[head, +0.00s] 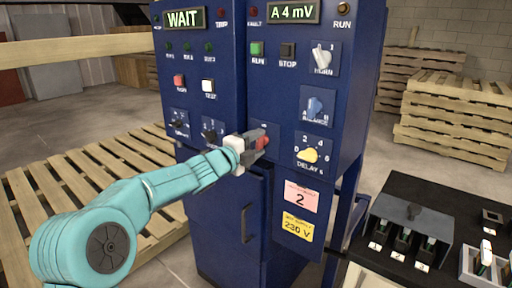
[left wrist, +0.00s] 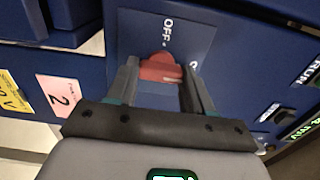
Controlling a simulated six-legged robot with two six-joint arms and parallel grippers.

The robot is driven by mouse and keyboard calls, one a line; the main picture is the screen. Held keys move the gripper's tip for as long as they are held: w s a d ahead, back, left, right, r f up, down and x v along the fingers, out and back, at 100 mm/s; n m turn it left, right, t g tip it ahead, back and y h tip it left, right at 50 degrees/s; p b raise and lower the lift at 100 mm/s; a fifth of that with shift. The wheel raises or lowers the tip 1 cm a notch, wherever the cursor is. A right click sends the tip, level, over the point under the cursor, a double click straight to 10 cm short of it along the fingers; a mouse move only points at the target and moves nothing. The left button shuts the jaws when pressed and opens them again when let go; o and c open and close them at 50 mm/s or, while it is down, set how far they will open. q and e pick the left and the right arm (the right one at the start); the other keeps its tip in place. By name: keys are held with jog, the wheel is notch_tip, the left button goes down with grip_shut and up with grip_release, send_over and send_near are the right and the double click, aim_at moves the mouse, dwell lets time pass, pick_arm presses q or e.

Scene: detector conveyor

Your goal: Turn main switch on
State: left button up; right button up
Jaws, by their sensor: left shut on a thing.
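The main switch is a red rotary knob (head: 262,142) on the blue cabinet's right front panel, left of the yellow delay knob. In the left wrist view the red knob (left wrist: 160,68) sits on a blue plate, with "OFF" printed above it and another label partly hidden by a finger. My left gripper (head: 254,143) reaches in from the left and is shut on the red knob, one finger on each side. It also shows in the left wrist view (left wrist: 160,82). My right gripper is not in view.
The blue cabinet (head: 215,200) carries a "WAIT" display (head: 184,18), an "A 4 mV" display (head: 294,11), a blue knob (head: 314,106) and a yellow delay knob (head: 313,155). A black table (head: 462,215) stands at right. Wooden pallets lie left and back right.

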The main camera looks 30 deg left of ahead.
pick_arm(q)
jog(key=shift+d+f, duration=0.15)
jog(key=shift+f, duration=0.1)
jog(key=o, duration=1.1)
jog(key=shift+c, duration=0.2)
jog(key=shift+d+r, duration=0.1)
jog(key=shift+r, duration=0.05)
jog(key=shift+s+a, duration=0.1)
jog(key=shift+a, duration=0.1)
jog(key=shift+s, duration=0.4)
jog(key=s+a, duration=0.1)
jog(key=s, duration=1.4)
jog(key=shift+s+b, duration=0.15)
jog(key=shift+b, duration=0.2)
